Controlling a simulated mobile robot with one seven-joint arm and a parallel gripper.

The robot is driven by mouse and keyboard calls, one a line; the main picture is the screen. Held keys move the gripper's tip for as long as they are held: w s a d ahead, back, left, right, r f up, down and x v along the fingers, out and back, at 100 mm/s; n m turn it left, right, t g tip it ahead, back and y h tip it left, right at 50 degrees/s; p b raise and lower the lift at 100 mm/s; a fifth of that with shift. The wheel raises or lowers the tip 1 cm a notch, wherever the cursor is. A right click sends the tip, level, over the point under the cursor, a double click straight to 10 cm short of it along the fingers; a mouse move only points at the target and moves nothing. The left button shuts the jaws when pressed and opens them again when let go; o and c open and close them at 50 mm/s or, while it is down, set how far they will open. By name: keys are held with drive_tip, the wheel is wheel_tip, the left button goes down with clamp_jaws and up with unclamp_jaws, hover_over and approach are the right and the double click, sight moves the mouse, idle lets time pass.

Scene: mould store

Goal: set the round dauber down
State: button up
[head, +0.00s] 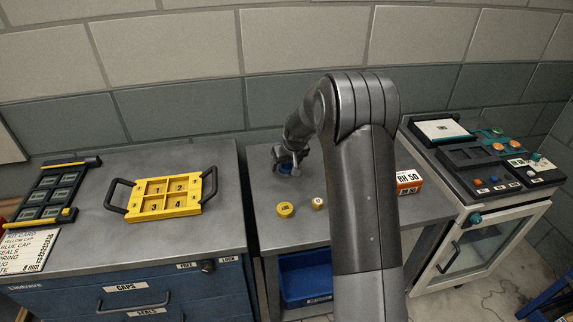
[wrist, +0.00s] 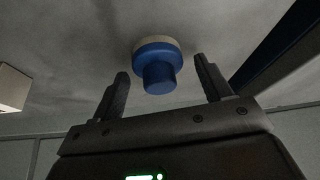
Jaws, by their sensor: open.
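The round dauber (wrist: 158,64) shows in the wrist view, with a blue body and knob and a pale round pad at its far side. It stands on the grey bench top, between and a little beyond the fingertips of my gripper (wrist: 163,75). The fingers are apart and there is a gap on each side of the knob. In the head view my gripper (head: 290,160) is low over the back of the middle bench (head: 262,222), and a blue bit of the dauber (head: 286,168) shows under it. The rest of the dauber is hidden there.
A yellow numbered tray (head: 165,194) is on the left cabinet. Devices (head: 487,160) fill the right cabinet. A blue bin (head: 305,278) sits below.

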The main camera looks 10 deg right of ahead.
drive_tip(key=s+r, duration=1.6)
drive_tip(key=r, duration=0.3)
drive_tip(key=s+a+r+m+t+h, duration=0.1)
drive_tip(key=s+r+m, duration=0.1)
drive_tip(key=s, duration=2.6)
drive_tip(key=shift+r, duration=0.55)
